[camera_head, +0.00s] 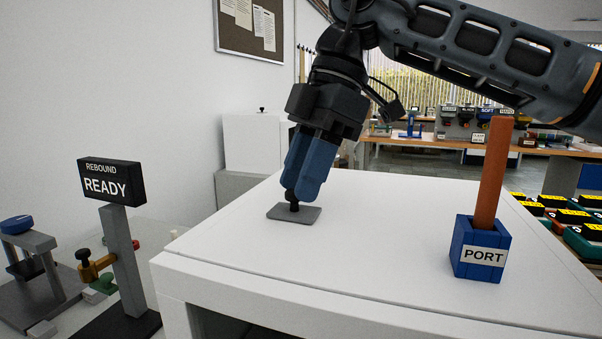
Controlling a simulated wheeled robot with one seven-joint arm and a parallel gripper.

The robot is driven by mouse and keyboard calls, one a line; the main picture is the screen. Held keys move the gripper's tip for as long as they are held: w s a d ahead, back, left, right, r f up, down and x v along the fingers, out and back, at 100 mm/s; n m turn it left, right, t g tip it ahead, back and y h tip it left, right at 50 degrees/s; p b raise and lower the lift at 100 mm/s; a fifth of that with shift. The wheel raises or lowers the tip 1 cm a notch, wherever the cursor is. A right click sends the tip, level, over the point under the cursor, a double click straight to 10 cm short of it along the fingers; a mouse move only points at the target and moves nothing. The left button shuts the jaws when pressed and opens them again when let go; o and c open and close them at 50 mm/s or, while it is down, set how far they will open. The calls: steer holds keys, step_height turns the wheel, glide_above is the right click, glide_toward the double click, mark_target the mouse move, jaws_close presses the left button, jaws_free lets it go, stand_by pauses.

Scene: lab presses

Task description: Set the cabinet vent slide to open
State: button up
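A flat grey plate (280,214) lies on the white cabinet's top (390,250), with a small dark knob (294,206) standing up from it. It seems to be the vent slide; no open or shut marking is readable on it. My gripper (303,194) points down at the knob. Its two blue fingers are close together around the knob's upper part, and the gripper looks shut on it. The fingers partly hide the knob and the plate behind it.
A blue block marked PORT (467,266) with an upright orange-brown bar (492,170) stands on the cabinet top to the right. A REBOUND READY sign (112,182) stands on a post at left. The cabinet top between gripper and PORT block is clear.

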steer(key=shift+o, duration=1.3)
steer(key=shift+s, duration=0.1)
steer(key=v, duration=0.7)
steer(key=shift+d+r, duration=0.15)
steer(key=shift+r, duration=0.2)
